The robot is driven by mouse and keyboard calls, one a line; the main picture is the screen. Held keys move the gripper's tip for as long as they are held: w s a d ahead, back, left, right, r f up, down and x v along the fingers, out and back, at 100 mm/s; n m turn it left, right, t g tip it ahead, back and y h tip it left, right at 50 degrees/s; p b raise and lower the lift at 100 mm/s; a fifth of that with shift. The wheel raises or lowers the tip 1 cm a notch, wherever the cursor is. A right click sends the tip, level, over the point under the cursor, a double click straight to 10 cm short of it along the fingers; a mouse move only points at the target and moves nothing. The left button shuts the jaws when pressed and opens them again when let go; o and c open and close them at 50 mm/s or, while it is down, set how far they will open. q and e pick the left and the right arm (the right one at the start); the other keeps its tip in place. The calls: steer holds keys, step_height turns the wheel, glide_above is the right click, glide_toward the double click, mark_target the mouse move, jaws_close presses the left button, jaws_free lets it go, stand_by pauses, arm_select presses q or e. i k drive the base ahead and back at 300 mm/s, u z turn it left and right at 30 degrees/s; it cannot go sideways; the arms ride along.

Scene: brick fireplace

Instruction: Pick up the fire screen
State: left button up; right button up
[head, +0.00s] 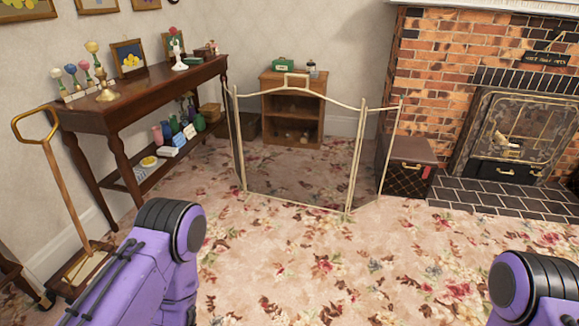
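The fire screen (297,208) stands upright on the floral carpet in the middle of the head view. It has a thin pale gold frame, dark see-through mesh, a wide centre panel and angled side panels. A small handle sits on its top edge. My purple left arm comes in at the lower left and my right arm at the lower right corner. Both are well in front of the screen and apart from it. Neither gripper's fingers show in the frame.
A long dark wooden table (137,92) with ornaments runs along the left wall. A small wooden cabinet (293,110) stands behind the screen. A dark trunk (407,165) is close to its right side, beside the brick fireplace (443,57). Carpet (300,265) in front is clear.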

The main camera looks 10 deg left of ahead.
mark_target(298, 146)
steer(key=u, duration=0.55)
steer(key=i, duration=0.8)
steer(key=u, duration=0.6)
steer(key=i, duration=1.05)
steer(key=z, duration=0.8)
steer(key=i, duration=0.75)
steer(key=z, duration=0.8)
